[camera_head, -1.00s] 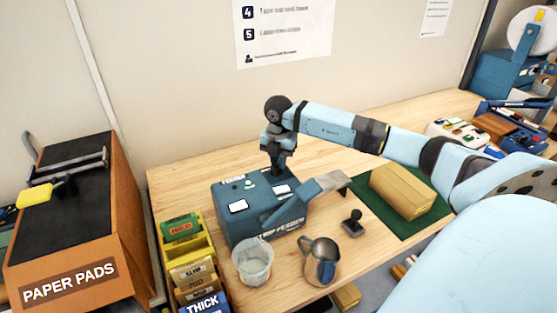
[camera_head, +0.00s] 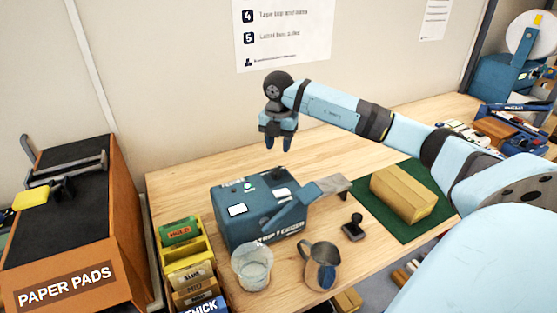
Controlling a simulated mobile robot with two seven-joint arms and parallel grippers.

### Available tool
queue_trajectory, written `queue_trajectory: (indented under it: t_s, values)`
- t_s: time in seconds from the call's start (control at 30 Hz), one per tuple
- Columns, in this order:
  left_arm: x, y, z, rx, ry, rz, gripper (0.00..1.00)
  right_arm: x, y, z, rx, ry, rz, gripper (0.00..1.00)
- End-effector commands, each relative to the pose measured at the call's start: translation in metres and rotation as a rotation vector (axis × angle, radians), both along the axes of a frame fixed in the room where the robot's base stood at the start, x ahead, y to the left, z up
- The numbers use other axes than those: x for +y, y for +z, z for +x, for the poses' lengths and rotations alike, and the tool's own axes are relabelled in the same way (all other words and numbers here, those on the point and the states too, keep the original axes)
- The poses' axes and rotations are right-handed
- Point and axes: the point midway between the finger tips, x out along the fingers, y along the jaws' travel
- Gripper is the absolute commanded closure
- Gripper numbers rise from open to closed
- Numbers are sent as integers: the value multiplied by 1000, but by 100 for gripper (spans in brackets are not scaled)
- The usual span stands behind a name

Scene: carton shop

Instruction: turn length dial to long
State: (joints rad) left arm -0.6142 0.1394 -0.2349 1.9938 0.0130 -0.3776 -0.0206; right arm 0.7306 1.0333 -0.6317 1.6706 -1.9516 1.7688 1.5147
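The strip feeder (camera_head: 239,230) is a blue box on the wooden table with a green light (camera_head: 249,186), white panels on its top and a sloping chute to the right. The length dial is too small to pick out clearly on the top. My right gripper (camera_head: 278,145) points down above the back of the feeder, clear of its top. Its two fingers are apart with nothing between them. My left gripper is not in view.
A clear cup (camera_head: 252,268) and a metal pitcher (camera_head: 320,266) stand in front of the feeder. Yellow bins (camera_head: 198,245) stand left. The table behind is clear.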

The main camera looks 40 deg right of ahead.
Motion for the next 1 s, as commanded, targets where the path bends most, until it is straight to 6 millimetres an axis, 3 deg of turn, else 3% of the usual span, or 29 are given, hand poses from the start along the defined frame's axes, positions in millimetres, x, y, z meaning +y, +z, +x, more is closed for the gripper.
queue_trajectory:
  t_s: [0.2, 0.4, 1.0]
  values:
    - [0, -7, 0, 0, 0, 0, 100, 0, 45, 0, -4, 2, 0, 61]
    - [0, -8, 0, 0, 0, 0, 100, 0, 66, 0, 0, 0, -1, 61]
    - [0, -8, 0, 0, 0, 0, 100, 0, 69, 0, 1, 0, 0, 61]
